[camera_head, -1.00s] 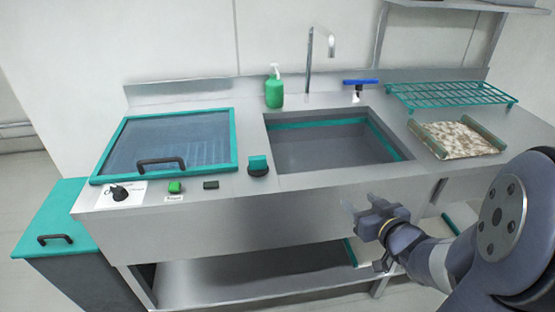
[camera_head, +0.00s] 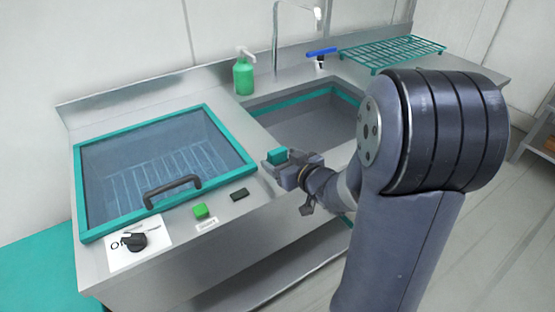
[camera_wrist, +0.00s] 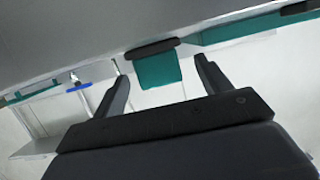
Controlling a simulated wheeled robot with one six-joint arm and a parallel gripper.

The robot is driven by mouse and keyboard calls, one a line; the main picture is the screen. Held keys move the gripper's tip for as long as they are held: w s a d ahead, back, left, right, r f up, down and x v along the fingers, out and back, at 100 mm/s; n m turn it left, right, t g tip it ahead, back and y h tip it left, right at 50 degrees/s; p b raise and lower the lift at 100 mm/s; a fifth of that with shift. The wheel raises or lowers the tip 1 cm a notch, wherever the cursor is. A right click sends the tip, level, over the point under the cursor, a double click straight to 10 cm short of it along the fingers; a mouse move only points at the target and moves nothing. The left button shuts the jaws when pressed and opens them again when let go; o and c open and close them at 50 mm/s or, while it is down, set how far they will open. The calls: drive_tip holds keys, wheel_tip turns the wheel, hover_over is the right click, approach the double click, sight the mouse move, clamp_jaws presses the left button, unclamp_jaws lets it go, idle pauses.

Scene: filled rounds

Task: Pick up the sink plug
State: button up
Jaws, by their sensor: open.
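The sink plug (camera_head: 276,156), a teal block on a black round base, stands on the steel counter at the front left corner of the sink. In the wrist view the plug (camera_wrist: 158,68) appears upside down between my fingertips, with a visible gap on each side. My gripper (camera_wrist: 162,71) is open and empty. In the head view my gripper (camera_head: 279,166) is at the plug, and its fingers partly cover the plug's lower part and base. Whether a finger touches the plug cannot be told.
The sink basin (camera_head: 300,128) lies behind my gripper. A glass lid with a teal frame (camera_head: 75,190) is on the left. A black knob (camera_head: 134,241), green button (camera_head: 200,211) and black switch (camera_head: 239,194) line the front. A green soap bottle (camera_head: 243,76) and tap (camera_head: 276,40) stand behind.

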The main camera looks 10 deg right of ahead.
sight(280, 157)
drive_tip(key=x, duration=0.5)
drive_tip(key=shift+d, duration=0.1)
drive_tip(key=c, duration=1.1)
